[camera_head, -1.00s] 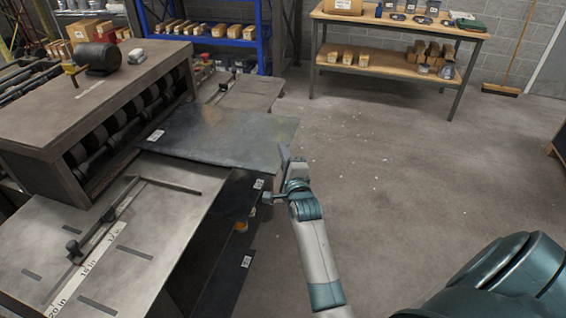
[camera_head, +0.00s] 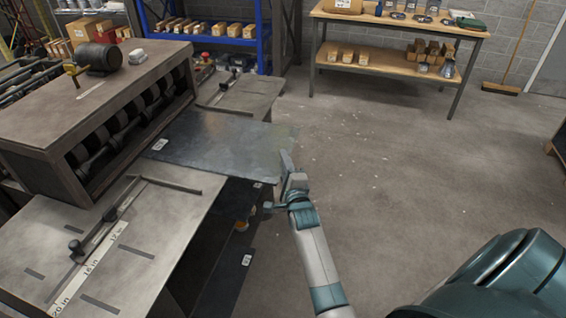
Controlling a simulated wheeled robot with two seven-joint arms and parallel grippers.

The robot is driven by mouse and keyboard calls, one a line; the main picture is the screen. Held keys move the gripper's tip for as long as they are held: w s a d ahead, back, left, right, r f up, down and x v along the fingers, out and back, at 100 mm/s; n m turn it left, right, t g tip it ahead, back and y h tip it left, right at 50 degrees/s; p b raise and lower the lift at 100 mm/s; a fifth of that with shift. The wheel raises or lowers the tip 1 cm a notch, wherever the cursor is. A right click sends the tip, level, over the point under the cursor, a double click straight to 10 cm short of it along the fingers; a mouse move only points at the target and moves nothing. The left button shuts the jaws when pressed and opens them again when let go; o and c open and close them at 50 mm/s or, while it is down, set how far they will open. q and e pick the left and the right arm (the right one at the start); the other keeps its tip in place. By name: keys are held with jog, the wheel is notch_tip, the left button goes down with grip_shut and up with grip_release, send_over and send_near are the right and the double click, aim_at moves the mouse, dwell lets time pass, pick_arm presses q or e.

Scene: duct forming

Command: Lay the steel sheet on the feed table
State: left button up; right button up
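The steel sheet (camera_head: 215,146) is a flat dark grey plate with a white label near its left end. It reaches right from beside the roller machine, and its right part hangs out over the floor. The feed table (camera_head: 60,235), with a ruler strip and slots, stands at the front left; whether the sheet touches it I cannot tell. My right gripper (camera_head: 284,180) is at the sheet's near right corner and appears shut on its edge. The hold itself is partly hidden. My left gripper is not in view.
The roller machine (camera_head: 110,110) stands behind the feed table, with a bar (camera_head: 165,184) across the table's far part. Darker labelled sheets (camera_head: 228,265) lie lower, beside the table. A blue shelf (camera_head: 215,42) and a wooden workbench (camera_head: 400,25) stand behind.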

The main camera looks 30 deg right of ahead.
jog(key=shift+s, duration=0.1)
